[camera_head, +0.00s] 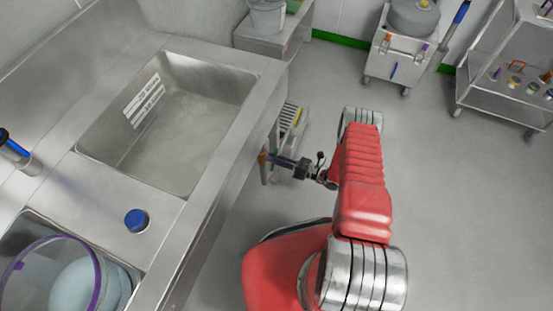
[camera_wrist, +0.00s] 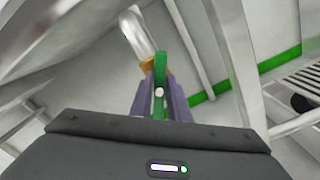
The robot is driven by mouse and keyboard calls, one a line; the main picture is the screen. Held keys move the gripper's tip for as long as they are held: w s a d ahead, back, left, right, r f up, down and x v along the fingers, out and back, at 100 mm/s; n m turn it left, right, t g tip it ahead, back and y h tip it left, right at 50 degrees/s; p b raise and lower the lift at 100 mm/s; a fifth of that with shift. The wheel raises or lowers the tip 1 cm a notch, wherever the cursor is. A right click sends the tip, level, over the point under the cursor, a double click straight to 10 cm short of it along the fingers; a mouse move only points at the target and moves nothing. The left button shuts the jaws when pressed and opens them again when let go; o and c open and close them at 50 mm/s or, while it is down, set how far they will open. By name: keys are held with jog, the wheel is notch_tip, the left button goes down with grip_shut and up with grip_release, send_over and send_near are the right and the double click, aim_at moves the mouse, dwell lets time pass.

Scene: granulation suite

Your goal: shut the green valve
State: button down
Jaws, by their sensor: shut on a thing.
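The green valve shows in the wrist view as a flat green lever (camera_wrist: 160,68) with a brass body (camera_wrist: 147,66) beside it, at the end of a shiny steel pipe (camera_wrist: 135,32). My gripper (camera_wrist: 160,98) has its two grey fingers on either side of the lever and is shut on it. In the head view my gripper (camera_head: 279,160) reaches left, to the edge of the steel sink bench. A small brass-coloured part (camera_head: 262,159) shows at its tip there; the green lever is hidden in that view.
The steel sink bench (camera_head: 222,150) fills the left, with a blue-capped item (camera_head: 137,220) on top. A slatted rack (camera_head: 292,125) stands low beside the bench. A wheeled cart (camera_head: 396,62) and a steel shelf (camera_head: 495,98) stand at the back right. The floor on the right is clear.

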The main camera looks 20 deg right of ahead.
jog(key=shift+s+f+m, duration=0.1)
jog(key=shift+f+m, duration=0.05)
jog(key=shift+m, duration=0.35)
dwell(1.0)
jog(key=c, duration=1.7)
grip_release()
jog(key=shift+d, duration=0.15)
jog(key=v, duration=1.3)
jog(key=shift+s+d, duration=0.2)
